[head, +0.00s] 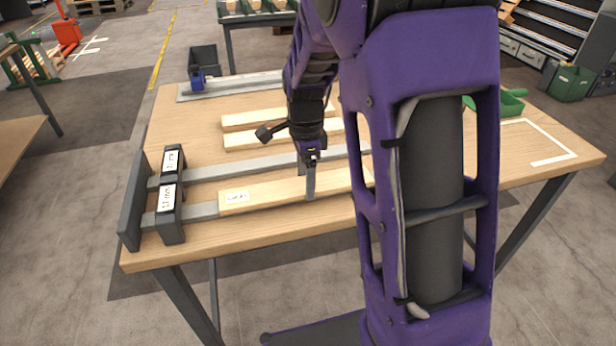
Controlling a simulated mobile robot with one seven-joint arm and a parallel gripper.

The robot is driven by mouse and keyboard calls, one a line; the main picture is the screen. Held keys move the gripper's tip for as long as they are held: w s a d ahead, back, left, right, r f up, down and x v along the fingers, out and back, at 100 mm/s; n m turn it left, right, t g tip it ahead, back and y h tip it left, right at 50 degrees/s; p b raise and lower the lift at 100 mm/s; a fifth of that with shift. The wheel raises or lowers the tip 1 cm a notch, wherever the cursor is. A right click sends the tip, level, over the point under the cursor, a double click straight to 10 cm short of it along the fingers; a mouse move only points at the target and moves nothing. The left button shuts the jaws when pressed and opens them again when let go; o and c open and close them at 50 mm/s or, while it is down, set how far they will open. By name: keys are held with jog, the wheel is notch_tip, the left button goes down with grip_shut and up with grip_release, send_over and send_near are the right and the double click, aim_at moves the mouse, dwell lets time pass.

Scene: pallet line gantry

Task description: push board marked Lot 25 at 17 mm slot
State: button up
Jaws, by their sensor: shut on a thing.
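A pale wooden board (270,194) with a white label near its left end lies lengthwise on the front grey rail. The label's print is too small to read surely. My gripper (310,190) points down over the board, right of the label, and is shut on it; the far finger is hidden. Left of the board stands the front dark slot block (171,228), with a white label whose print I cannot read surely. The board's left end is apart from this block, with bare rail between them. A second labelled slot block (173,159) stands behind, on the rear rail.
A dark end plate (133,200) stands at the rails' left end. The rear rail (230,168) is bare left of my arm. Two loose boards (250,119) lie behind it. A blue clamp-like part (197,80) and a green tray (508,104) are farther back. My arm hides the middle right.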

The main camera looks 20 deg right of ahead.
aim_at(288, 188)
jog(key=shift+s+a+f+p, duration=0.1)
jog(key=shift+a+p, duration=0.7)
jog(key=shift+a, duration=2.5)
jog(key=shift+a+f+p, duration=0.1)
jog(key=shift+a+p, duration=0.65)
jog(key=shift+a, duration=2.5)
jog(key=shift+d, duration=0.1)
jog(key=shift+d, duration=4.45)
jog(key=o, duration=1.4)
jog(key=shift+r, duration=0.1)
